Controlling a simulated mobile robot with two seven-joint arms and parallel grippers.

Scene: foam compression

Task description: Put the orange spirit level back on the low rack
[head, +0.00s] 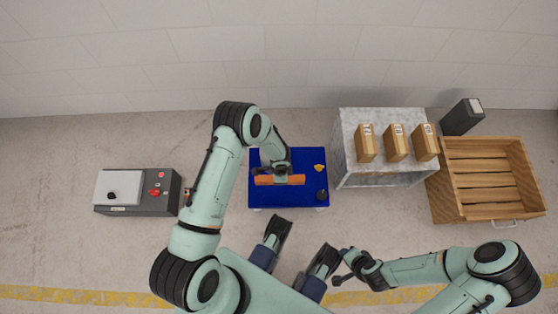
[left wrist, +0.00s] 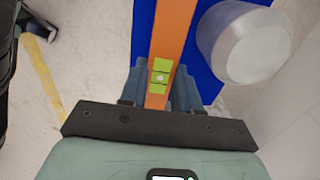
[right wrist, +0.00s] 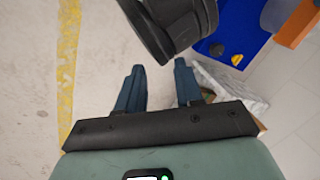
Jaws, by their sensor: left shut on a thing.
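The orange spirit level (head: 292,180) is in my left gripper (head: 275,172). In the left wrist view the level (left wrist: 172,35) runs lengthwise between the two fingers (left wrist: 160,85), its green vial windows between them. It is over a low blue-topped stand (head: 302,157), the only thing here resembling a low rack. I cannot tell whether the level touches it. The level's end (right wrist: 298,25) shows in the right wrist view. My right gripper (right wrist: 158,85) is open and empty above bare floor, its fingers apart.
A pale cylinder (left wrist: 245,42) stands close beside the level. A yellow piece (head: 319,167) and a dark knob (head: 321,194) are on the stand's right side. A grey table (head: 372,178) with three cartons and a wooden crate (head: 440,205) stand right; a control box (head: 150,203) left.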

